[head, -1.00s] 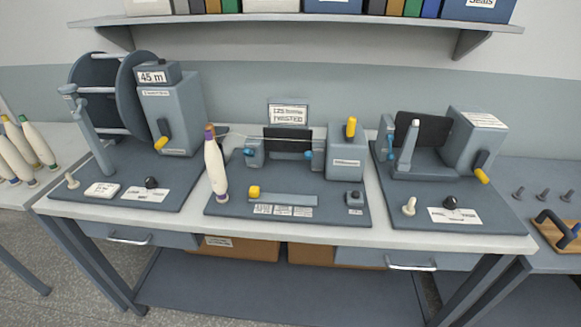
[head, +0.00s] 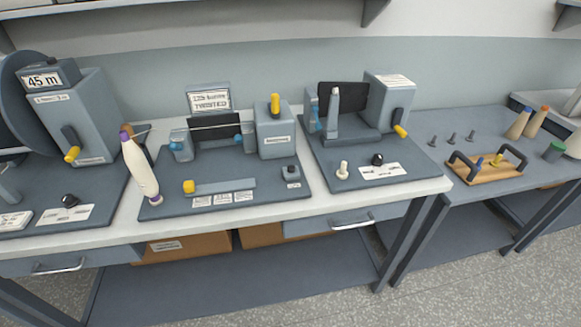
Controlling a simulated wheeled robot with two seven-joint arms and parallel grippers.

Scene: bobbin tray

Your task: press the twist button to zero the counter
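The twisting station stands in the middle of the bench on a dark grey base plate (head: 240,176). At its back a small display (head: 208,100) reads "TWISTED" on its lower line; its upper line is too small to read surely. A small grey box with a dark button (head: 291,171) sits at the front right of the plate. A yellow knob (head: 189,187) sits at the left end of a grey bar (head: 226,186), with small labels in front. A yellow-handled crank (head: 275,105) stands upright on the grey housing (head: 276,134). Neither of my grippers is in view.
Left is a reel machine with a "45 m" display (head: 42,81); right, another crank machine (head: 388,101). A side table holds a wooden tray (head: 486,173), pegs and cones.

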